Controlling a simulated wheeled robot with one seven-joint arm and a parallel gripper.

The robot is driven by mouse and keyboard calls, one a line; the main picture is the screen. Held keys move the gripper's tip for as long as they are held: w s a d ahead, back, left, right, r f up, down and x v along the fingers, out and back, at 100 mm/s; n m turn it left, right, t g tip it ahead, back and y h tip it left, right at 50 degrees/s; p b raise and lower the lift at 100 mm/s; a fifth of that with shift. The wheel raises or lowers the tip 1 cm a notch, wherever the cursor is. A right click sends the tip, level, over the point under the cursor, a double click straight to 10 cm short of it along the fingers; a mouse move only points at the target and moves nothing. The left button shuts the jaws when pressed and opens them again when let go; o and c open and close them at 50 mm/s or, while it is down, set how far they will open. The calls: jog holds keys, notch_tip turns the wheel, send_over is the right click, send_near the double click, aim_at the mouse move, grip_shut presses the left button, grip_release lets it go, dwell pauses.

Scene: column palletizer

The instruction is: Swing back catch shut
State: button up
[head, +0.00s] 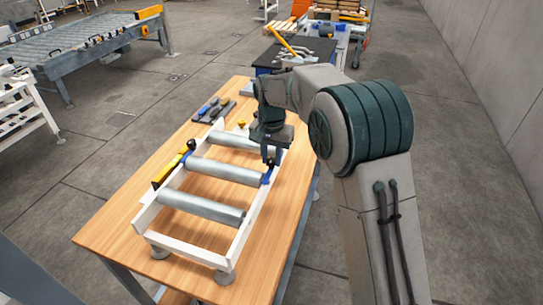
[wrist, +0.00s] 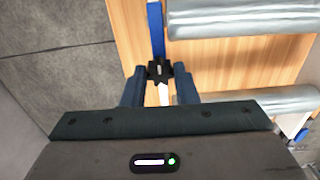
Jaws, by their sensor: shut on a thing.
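A white frame (head: 152,212) with grey rollers stands on the wooden table. A blue catch (head: 267,178) with a black knob (head: 271,162) sits at its right rail. In the wrist view the catch is a blue strip (wrist: 156,28), with the black star-shaped knob (wrist: 160,70) at its near end. My gripper (head: 270,155) is at this knob from above. In the wrist view its two blue-grey fingers (wrist: 160,88) stand on either side of the knob and are shut on it. The fingertips are small in the head view, and my gripper hides part of the right rail.
A yellow bar (head: 168,171) and another black knob (head: 191,145) are on the left rail. A dark tray with small tools (head: 213,109) lies at the table's far end. The wooden table (head: 115,232) is bare at the front left. A roller conveyor (head: 70,45) stands far left.

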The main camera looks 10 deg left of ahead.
aim_at(271, 160)
dwell(0.4)
jog(key=o, duration=1)
jog(key=shift+r, duration=0.15)
jog(key=shift+r+b, duration=0.45)
jog(key=shift+r, duration=6.35)
